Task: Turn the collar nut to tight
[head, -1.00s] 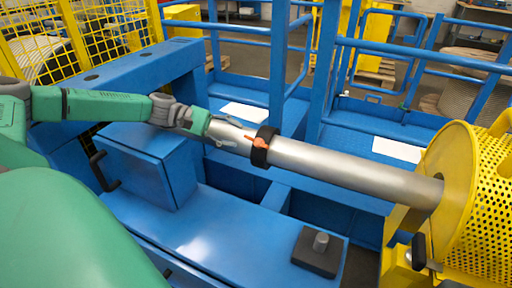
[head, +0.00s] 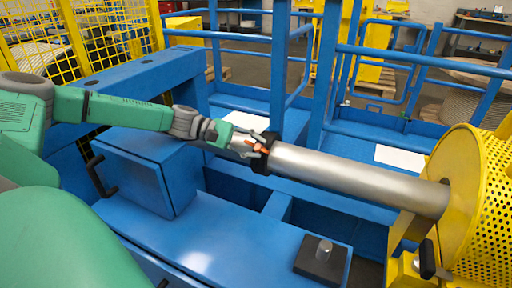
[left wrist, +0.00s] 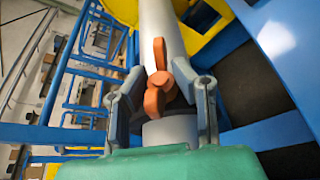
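The collar nut (head: 263,166) is a black ring with orange lugs around a grey metal shaft (head: 350,181). My left gripper (head: 257,145) is at the collar, with its fingers reaching over the near end of it and partly hiding it. In the left wrist view, the orange lugs (left wrist: 157,82) stand between the two spread fingers of my left gripper (left wrist: 168,86). Gaps show on both sides of the lugs, so the gripper is open; I cannot tell whether a finger touches the black ring. My right gripper is not in view.
A yellow perforated guard (head: 482,200) stands at the shaft's right end. Blue railings (head: 400,58) run behind. A blue box (head: 140,170) is below my left arm. A black block with a grey peg (head: 321,262) sits on the blue deck in front.

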